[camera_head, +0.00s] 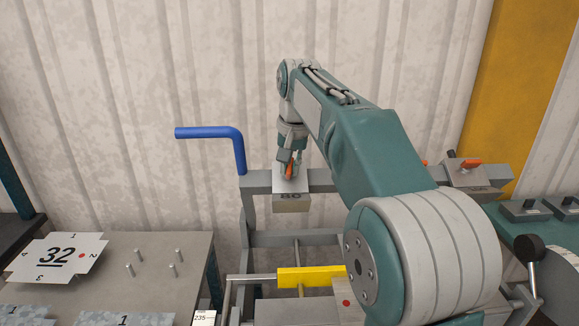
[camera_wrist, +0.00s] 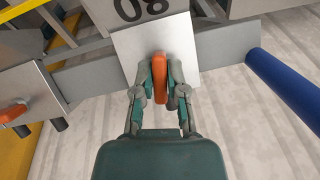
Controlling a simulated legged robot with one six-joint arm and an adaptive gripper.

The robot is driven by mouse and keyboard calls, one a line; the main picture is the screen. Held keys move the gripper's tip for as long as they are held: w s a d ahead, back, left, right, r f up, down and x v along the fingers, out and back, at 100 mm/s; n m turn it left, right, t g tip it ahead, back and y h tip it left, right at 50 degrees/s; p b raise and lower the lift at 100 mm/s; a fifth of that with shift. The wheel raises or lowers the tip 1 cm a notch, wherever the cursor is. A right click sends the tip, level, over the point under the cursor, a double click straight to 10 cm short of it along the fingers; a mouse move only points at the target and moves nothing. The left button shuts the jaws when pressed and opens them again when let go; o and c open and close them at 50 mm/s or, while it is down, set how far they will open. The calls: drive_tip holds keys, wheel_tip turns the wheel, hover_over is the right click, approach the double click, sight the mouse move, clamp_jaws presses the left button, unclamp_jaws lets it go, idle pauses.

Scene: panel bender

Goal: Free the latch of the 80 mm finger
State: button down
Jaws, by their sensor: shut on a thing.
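The 80 mm finger (camera_head: 291,203) is a grey block on the bender's beam, and its face marked 80 shows in the wrist view (camera_wrist: 180,42). Its orange latch (camera_wrist: 159,78) stands on the light plate. My gripper (camera_wrist: 160,85) has its two fingers on either side of the latch and is shut on it. In the head view my gripper (camera_head: 289,160) comes down from above onto the finger, and the latch (camera_head: 289,171) shows partly between the fingers.
A blue bent handle (camera_head: 215,134) rises left of the finger. Another finger with an orange latch (camera_head: 470,164) sits right on the beam. A yellow bar (camera_head: 305,277) lies in front. A table (camera_head: 190,262) with pins and a sheet marked 32 (camera_head: 57,258) stands left.

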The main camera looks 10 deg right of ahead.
sight(290, 173)
drive_tip(key=shift+n+h, duration=0.4)
drive_tip(key=shift+n, duration=0.6)
drive_tip(key=c, duration=0.7)
unclamp_jaws()
drive_tip(key=r, duration=0.4)
drive_tip(key=s+r, duration=0.1)
drive_tip(key=r, duration=0.6)
drive_tip(key=shift+s+a+r, duration=0.25)
drive_tip(key=shift+s+r, duration=0.1)
